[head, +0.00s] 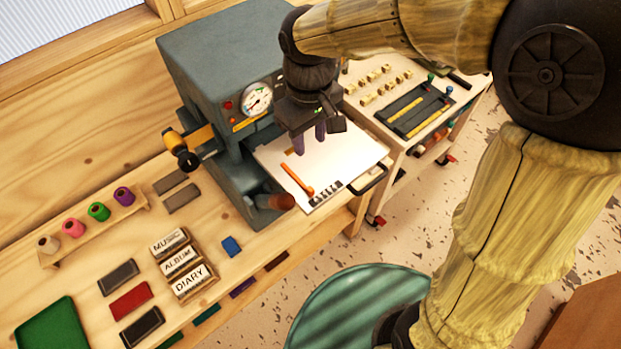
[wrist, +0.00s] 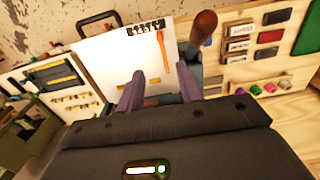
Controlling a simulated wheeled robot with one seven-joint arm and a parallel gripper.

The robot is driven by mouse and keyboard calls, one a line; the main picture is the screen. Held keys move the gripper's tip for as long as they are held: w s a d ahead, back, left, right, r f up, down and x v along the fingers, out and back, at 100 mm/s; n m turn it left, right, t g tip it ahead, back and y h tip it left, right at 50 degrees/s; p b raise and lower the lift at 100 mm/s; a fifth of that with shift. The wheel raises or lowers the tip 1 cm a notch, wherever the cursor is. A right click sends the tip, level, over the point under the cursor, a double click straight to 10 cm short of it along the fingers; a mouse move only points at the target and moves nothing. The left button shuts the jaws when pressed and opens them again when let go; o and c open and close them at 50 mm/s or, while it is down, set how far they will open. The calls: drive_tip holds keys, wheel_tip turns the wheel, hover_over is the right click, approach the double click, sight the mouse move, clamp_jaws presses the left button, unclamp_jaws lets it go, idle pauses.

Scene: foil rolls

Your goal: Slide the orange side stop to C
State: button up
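The orange side stop (head: 297,180) is a thin bar lying on the white bed (head: 345,170) of the grey press. Its wider end is near a dark strip of letter marks (head: 325,192) at the bed's front edge; the letters are too small to read surely. In the wrist view the stop (wrist: 161,52) stands to the right of the bed's middle, its wide end by the letter strip (wrist: 146,28). My gripper (head: 309,138) is above the back part of the bed, apart from the stop. In the wrist view its two purple fingers (wrist: 149,82) are spread with nothing held between them.
A lever with a brown-red handle (head: 283,202) juts out left of the bed. The grey press (head: 215,60) stands behind. A black handle (head: 368,180) is on the bed's right front edge. A cart (head: 420,105) with small blocks stands to the right.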

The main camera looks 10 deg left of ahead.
sight(310, 189)
wheel_tip(310, 189, down, 18)
drive_tip(key=shift+r+p, duration=0.25)
drive_tip(key=shift+p, duration=0.9)
clamp_jaws()
